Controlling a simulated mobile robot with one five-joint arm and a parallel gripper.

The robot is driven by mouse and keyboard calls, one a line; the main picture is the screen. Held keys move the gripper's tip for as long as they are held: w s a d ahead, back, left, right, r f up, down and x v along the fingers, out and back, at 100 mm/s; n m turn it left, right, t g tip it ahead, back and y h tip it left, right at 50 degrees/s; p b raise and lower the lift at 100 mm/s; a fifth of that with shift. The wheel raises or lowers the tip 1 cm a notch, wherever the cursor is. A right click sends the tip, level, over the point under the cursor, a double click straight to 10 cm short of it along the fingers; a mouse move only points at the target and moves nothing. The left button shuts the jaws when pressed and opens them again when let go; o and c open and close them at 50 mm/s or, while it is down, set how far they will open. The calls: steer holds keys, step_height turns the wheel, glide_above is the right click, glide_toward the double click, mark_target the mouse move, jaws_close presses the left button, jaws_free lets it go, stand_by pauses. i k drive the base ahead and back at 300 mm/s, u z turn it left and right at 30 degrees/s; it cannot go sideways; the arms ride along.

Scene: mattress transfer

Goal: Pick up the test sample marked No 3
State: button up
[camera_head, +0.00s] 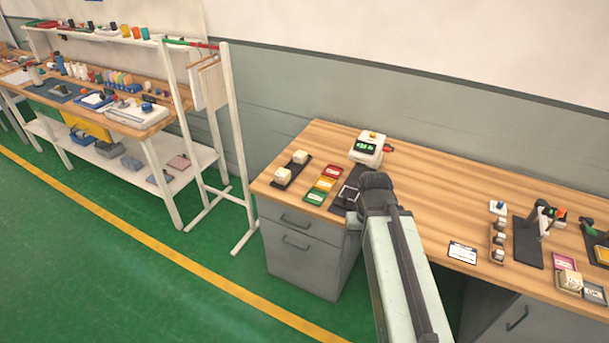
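No marking No 3 can be read on any piece at this size. Two pale blocks, a near one (283,175) and a far one (300,157), sit on a black strip (292,170) at the left end of the wooden bench. Several small pale pieces (499,238) stand in a row on a holder at the right. A pale block (570,281) lies by the front right edge. Which of these is the sample, I cannot tell. My arm reaches up over the bench front; its dark joint is left of centre on the bench, and my gripper's fingers do not show.
A white device with a green display (366,148) stands at the back. Red, yellow and green cards (323,184) lie left of my arm. A white label card (463,252) lies near the front edge. Bare bench (440,190) lies between. A shelved workbench (145,125) stands far left.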

mark_target(283, 176)
steer(key=z, duration=0.2)
steer(key=i, duration=1.65)
steer(key=u, duration=3.4)
